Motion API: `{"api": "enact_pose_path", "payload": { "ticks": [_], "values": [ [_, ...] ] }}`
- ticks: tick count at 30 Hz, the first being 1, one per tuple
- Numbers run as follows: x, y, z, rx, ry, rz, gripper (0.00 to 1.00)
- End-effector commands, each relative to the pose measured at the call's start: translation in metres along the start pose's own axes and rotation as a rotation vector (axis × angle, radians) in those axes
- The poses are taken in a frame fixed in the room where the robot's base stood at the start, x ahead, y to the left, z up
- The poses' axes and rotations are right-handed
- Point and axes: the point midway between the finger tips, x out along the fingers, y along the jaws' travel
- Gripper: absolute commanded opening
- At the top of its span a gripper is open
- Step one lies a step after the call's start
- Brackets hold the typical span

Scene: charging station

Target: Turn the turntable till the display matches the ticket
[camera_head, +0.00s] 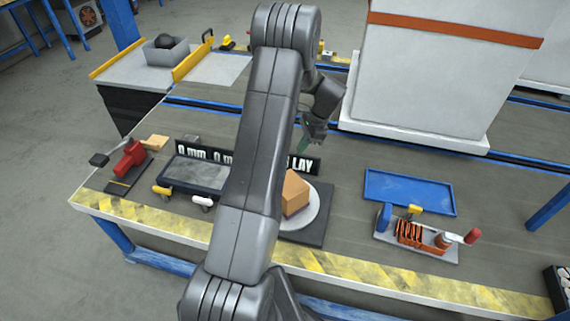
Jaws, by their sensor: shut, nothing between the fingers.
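The turntable (318,210) is a pale round disc on a dark square base, right of the middle of the bench front. A tan block (295,190) sits on it, partly hidden by my arm. Behind it is a black display (305,164) with white text, "0 mm 0 m" on the left and "LAY" on the right; my arm covers the middle. My gripper (304,147) points down behind the turntable, near the display. Its fingers are small and partly hidden, shut with nothing seen between them. I cannot make out a ticket.
A grey tray (196,173) with yellow and white knobs and a red clamp (130,158) stand left. A blue tray (409,191) and an orange-coil fixture (415,235) stand right. A large white cabinet (430,70) rises behind. Bare bench (350,240) lies right of the turntable.

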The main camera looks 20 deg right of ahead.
Motion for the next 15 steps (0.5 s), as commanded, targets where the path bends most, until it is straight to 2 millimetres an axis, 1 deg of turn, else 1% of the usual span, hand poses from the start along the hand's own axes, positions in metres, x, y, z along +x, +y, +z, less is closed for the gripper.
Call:
{"api": "enact_pose_path", "payload": {
  "ticks": [4,8,11,15],
  "values": [
    [0.007,0.000,0.002,0.032,0.003,0.005,0.00],
    [0.024,0.001,0.002,0.032,0.002,0.007,0.00],
    [0.043,0.001,0.001,0.032,0.001,0.007,0.00],
    [0.075,0.001,0.002,0.031,0.001,0.008,0.00]
  ]
}}
